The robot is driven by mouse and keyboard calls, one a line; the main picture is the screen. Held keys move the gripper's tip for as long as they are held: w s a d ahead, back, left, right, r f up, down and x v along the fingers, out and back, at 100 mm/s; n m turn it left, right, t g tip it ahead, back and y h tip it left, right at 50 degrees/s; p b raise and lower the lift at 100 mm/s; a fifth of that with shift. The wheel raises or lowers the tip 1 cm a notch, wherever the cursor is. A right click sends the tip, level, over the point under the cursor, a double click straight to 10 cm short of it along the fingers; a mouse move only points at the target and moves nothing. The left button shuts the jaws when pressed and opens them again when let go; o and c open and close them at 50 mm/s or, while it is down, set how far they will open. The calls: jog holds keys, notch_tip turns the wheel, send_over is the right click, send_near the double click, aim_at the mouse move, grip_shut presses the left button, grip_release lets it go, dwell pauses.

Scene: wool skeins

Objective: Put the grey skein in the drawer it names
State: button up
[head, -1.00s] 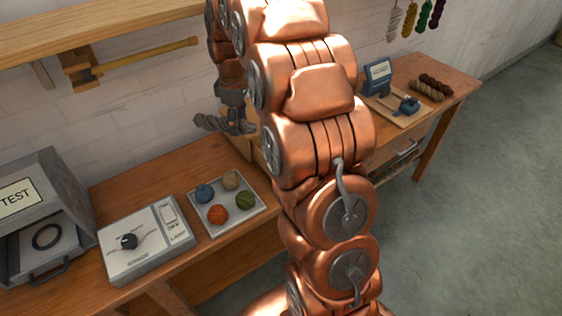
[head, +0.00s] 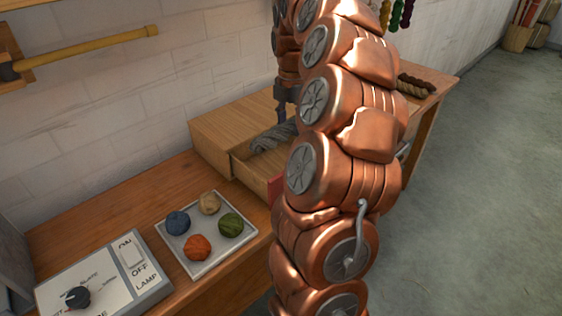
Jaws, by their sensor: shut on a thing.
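The grey skein (head: 267,139) is a twisted dark grey hank at the open drawer (head: 249,175) of a low wooden cabinet (head: 222,122) on the bench. It lies within or just above the drawer's opening; I cannot tell whether it touches the drawer floor. My gripper (head: 287,121) is at the skein's right end, shut on it, and is partly hidden behind my copper arm. The arm also hides the right part of the drawer and cabinet. No readable drawer name shows; a small red patch (head: 275,188) is at the drawer's front.
A white tray (head: 240,248) with blue, tan, green and orange wool balls stands in front of the cabinet. A switch box (head: 110,280) is at the lower left. A brown skein (head: 417,84) lies on the bench beyond my arm. A yellow-handled tool (head: 110,40) hangs on the wall.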

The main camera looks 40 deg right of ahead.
aim_at(288, 139)
jog(key=f, duration=0.5)
jog(key=shift+w+a+f, duration=0.15)
jog(key=shift+a, duration=0.1)
jog(key=shift+f, duration=2)
jog(key=shift+f, duration=0.15)
jog(key=o, duration=1.2)
jog(key=shift+o, duration=0.2)
notch_tip(288, 139, up, 12)
jog(key=shift+d+f, duration=0.1)
jog(key=shift+r, duration=0.3)
